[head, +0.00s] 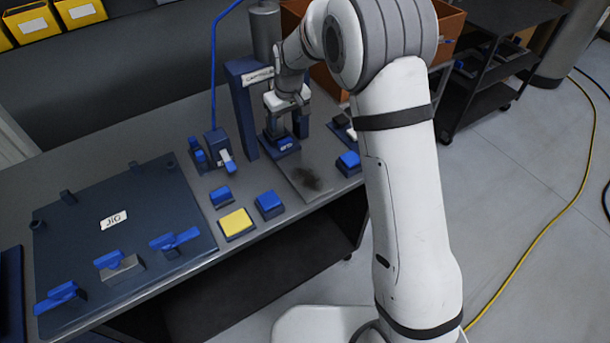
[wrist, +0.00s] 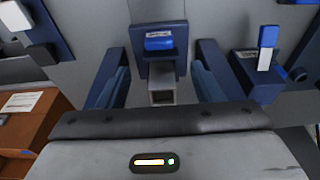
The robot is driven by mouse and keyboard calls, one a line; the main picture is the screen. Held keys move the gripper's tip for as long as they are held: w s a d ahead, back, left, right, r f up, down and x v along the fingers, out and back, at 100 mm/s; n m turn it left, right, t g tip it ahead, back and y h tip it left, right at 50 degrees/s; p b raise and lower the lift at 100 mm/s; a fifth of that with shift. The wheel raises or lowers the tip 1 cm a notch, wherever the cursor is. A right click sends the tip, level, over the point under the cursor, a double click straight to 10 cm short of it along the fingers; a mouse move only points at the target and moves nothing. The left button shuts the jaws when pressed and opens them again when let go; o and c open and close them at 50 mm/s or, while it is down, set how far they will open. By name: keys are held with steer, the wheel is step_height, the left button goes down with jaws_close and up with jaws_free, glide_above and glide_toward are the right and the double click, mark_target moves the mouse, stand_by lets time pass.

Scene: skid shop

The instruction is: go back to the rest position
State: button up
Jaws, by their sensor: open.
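My gripper (head: 285,130) is at the back of the grey workbench (head: 170,117), in front of a dark blue labelled press-like stand (head: 242,105). Its jaws are open. A small dark fixture with a bright blue top (head: 286,145) sits just below and between the fingers. In the wrist view my gripper (wrist: 160,90) shows two dark blue fingers spread apart. The blue-topped fixture (wrist: 160,38) and a grey block (wrist: 161,90) lie between them with gaps on both sides. I cannot tell the height of the fingertips above the bench.
A jig plate (head: 130,240) with blue clamps covers the bench's left side. Blue blocks (head: 269,204) and a yellow pad (head: 236,222) lie near the front edge. A blue-handled device (head: 217,147) stands left of the stand. An orange-brown box (head: 450,30) is behind my arm; open floor is right.

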steer(key=s+d+r+m, duration=0.3)
steer(key=s+d+r, duration=0.9)
steer(key=d, duration=0.1)
steer(key=s+d+m, duration=0.1)
steer(key=s+d, duration=0.2)
steer(key=s, duration=0.3)
steer(key=s+d+r+m, duration=0.1)
steer(key=s+d, duration=0.2)
steer(key=s, duration=0.4)
steer(key=s+d+m+t+h, duration=0.1)
steer(key=s+d, duration=0.2)
steer(key=s, duration=0.4)
steer(key=shift+s+d+r+m, duration=0.15)
steer(key=shift+d+r+m, duration=0.15)
steer(key=shift+m, duration=0.1)
